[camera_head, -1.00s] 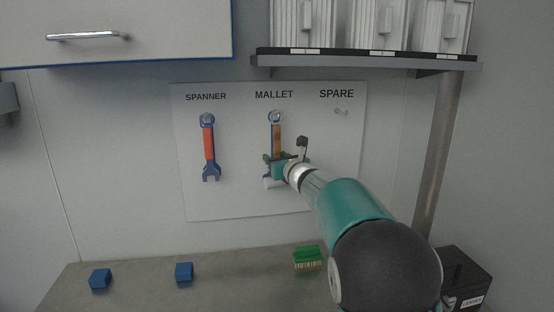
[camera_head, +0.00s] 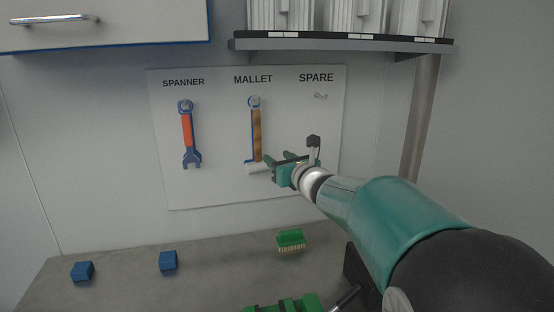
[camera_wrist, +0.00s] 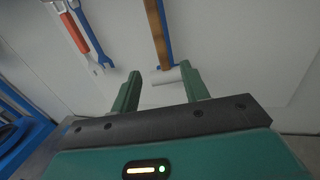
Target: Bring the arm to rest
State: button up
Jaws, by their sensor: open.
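My gripper (camera_head: 277,165) is in front of the white tool board (camera_head: 222,188), at the lower right of the mallet (camera_head: 256,135). In the wrist view my gripper (camera_wrist: 160,83) is open, with its two green fingers apart and nothing held between them. The mallet hangs by its top from the peg under the MALLET label, its wooden handle edged in blue and its pale head downward. The mallet handle also shows in the wrist view (camera_wrist: 157,32), beyond the fingers. My arm reaches in from the lower right.
The SPARE peg (camera_head: 321,96) is bare. Two blue blocks (camera_head: 82,271) (camera_head: 168,260) and a green brush (camera_head: 291,241) lie on the grey bench (camera_head: 120,290). A shelf (camera_head: 345,44) with pale bins overhangs the board.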

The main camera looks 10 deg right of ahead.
jog(key=s+d+f+m+g+h, duration=0.2)
jog(key=s+m+h, duration=0.1)
jog(key=s+m, duration=0.65)
jog(key=s+d+f+m+g+h, duration=0.1)
jog(key=s+f+m+g+h, duration=0.15)
jog(key=s+m, duration=0.7)
jog(key=s+a+f+m+g, duration=0.3)
jog(key=s+f+m, duration=0.2)
jog(key=s+m, duration=0.4)
jog(key=s+a+f+m+g, duration=0.3)
jog(key=s+f+m+g, duration=0.1)
jog(key=s+m, duration=0.5)
jog(key=shift+s+a+f+m+y, duration=0.25)
jog(key=shift+s+f+m+y, duration=0.25)
jog(key=shift+m, duration=0.5)
jog(key=shift+w, duration=0.1)
